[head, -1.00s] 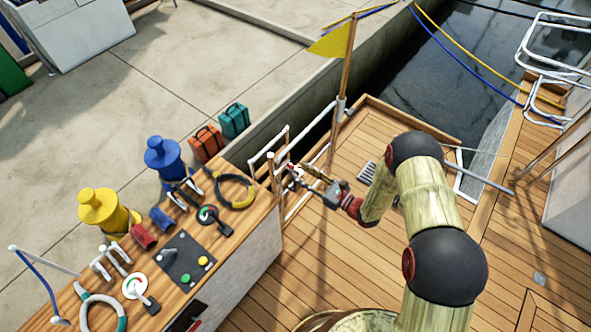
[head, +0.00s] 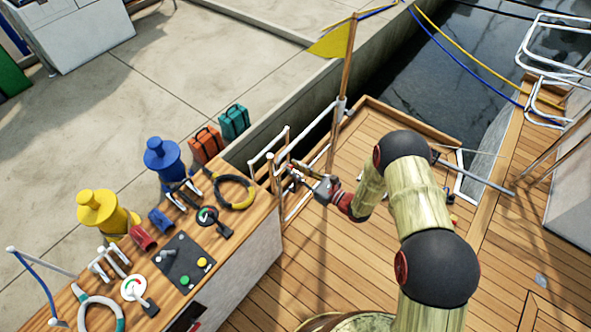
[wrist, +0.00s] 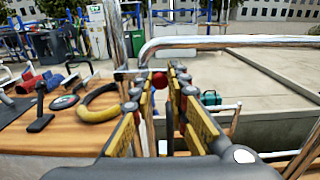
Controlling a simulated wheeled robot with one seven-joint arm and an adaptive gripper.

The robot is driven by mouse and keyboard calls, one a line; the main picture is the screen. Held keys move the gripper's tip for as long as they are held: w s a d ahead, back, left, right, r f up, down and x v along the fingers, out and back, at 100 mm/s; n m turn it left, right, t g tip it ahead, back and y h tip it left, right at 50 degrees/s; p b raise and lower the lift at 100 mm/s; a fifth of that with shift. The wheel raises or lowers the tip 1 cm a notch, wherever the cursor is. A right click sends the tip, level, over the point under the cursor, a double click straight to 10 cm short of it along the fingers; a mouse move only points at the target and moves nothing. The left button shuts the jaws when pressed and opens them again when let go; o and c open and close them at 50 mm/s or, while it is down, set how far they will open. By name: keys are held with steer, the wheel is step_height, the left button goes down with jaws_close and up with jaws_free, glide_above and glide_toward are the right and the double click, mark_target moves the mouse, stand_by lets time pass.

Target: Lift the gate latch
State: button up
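The gate (wrist: 230,42) is a frame of shiny tube at the end of the console. In the head view its pale rails (head: 268,151) stand just left of my gripper. A small red knob (wrist: 159,80), seemingly the latch's, sits near the gate's left tube beside a metal post (wrist: 116,40). My gripper (wrist: 163,82) has its two yellow-and-black fingers apart, and the knob shows between their tips in the wrist view. I cannot tell whether the fingers touch it. In the head view my gripper (head: 294,172) is at the gate, and the latch is too small to make out.
A wooden console (head: 237,245) carries levers, gauges, winches and a black-and-yellow ring (head: 234,192) to the left. A yellow flag (head: 332,42) on a pole stands behind my gripper. The deck right of the gate is mostly clear.

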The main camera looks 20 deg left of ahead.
jaws_close()
